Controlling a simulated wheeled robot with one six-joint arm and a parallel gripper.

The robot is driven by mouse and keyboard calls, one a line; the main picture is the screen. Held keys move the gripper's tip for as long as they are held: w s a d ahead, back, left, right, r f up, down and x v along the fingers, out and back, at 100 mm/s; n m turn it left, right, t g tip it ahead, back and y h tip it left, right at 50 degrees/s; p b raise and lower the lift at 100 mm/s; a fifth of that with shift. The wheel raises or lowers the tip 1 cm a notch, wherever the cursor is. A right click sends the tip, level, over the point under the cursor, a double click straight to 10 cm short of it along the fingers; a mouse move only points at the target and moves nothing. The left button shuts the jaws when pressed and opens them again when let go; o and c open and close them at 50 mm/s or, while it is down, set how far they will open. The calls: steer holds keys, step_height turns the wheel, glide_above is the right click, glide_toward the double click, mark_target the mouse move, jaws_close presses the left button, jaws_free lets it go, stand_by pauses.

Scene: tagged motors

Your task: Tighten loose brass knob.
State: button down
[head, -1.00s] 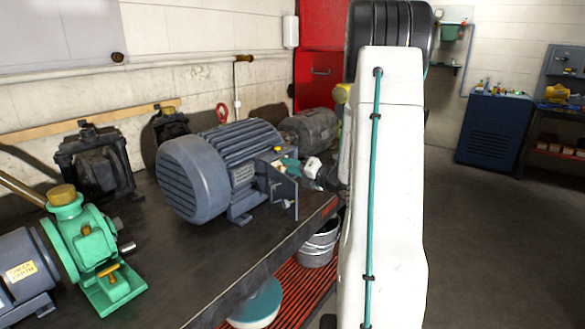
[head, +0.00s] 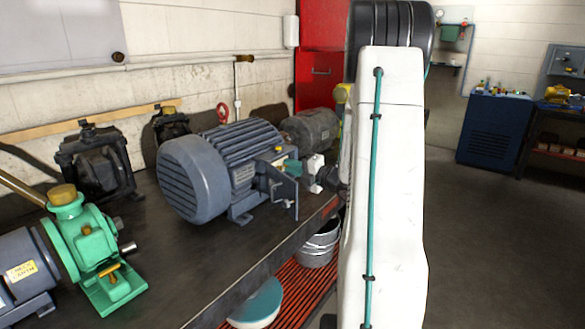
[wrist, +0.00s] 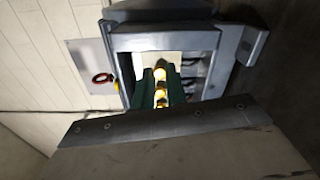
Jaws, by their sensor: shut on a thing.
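The large blue-grey motor (head: 215,165) stands on the bench, with an open grey terminal box (head: 284,192) on its right end. In the head view my gripper (head: 277,170) reaches into this box from the right, its teal fingers partly hidden by the box wall. In the wrist view the box frame (wrist: 119,72) surrounds the teal fingers of my gripper (wrist: 161,88). Brass knobs (wrist: 160,74) show in a row between and beyond the fingers. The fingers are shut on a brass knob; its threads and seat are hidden.
A green pump (head: 95,245) and a smaller blue-grey motor (head: 22,270) stand at the left of the dark bench (head: 170,275). A grey motor (head: 310,128) sits behind. A metal bucket (head: 320,245) is below the bench edge. Open floor lies at the right.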

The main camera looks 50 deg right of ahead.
steer(key=c, duration=1.4)
jaws_free()
steer(key=shift+s, duration=0.15)
steer(key=s, duration=0.7)
steer(key=shift+s+d, duration=0.3)
steer(key=shift+d, duration=0.05)
